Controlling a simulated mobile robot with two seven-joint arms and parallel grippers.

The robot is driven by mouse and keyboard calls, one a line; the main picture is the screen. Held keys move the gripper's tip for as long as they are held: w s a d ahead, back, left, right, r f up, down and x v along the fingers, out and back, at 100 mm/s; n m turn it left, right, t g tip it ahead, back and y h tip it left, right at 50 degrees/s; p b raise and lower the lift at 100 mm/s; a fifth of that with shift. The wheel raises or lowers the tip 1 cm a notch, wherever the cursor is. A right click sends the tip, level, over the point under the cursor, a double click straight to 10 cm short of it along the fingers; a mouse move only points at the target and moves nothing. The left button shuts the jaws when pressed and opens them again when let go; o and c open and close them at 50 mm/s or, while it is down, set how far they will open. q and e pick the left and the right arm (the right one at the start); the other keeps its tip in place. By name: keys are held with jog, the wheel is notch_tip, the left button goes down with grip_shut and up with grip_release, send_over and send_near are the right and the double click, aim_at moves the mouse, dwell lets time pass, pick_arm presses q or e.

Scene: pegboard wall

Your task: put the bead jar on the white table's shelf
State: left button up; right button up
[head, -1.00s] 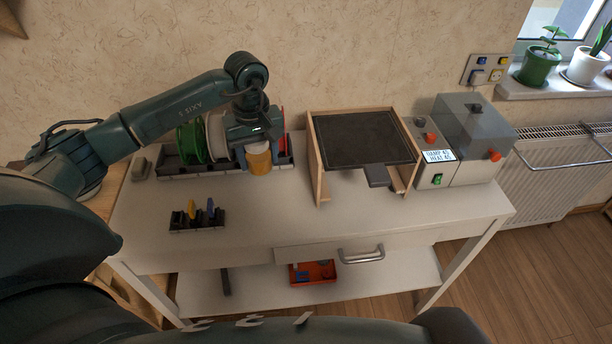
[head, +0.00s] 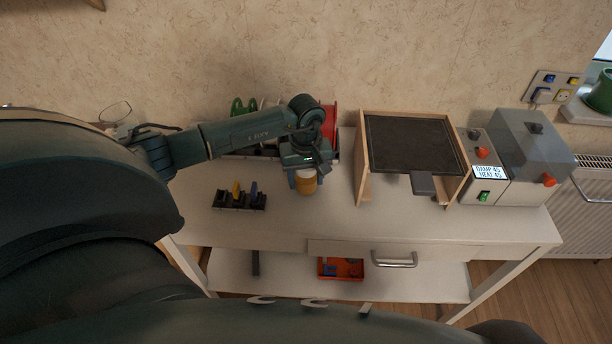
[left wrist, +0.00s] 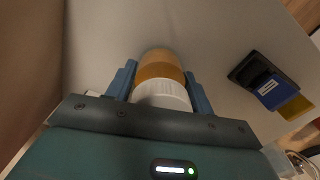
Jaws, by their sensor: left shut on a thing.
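The bead jar (head: 306,182) is a small amber jar with a white lid. It is between the blue fingers of my left gripper (head: 304,180), which is shut on it, over the white table's top. In the left wrist view the jar (left wrist: 161,67) sits upright between the two fingers (left wrist: 160,88), lid toward the camera. I cannot tell whether its base touches the tabletop. The white table's shelf (head: 290,280) is the lower board under the drawer. My right gripper is not in view.
An orange-red tray (head: 341,269) with blue things and a dark bar (head: 255,263) are on the shelf. A black rack (head: 239,202) with yellow and blue pieces is on the tabletop. A wooden-framed dark panel (head: 412,146) and a grey machine (head: 514,158) stand at right.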

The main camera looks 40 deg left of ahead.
pick_arm(q)
jog(key=shift+f, duration=0.15)
jog(key=o, duration=1.1)
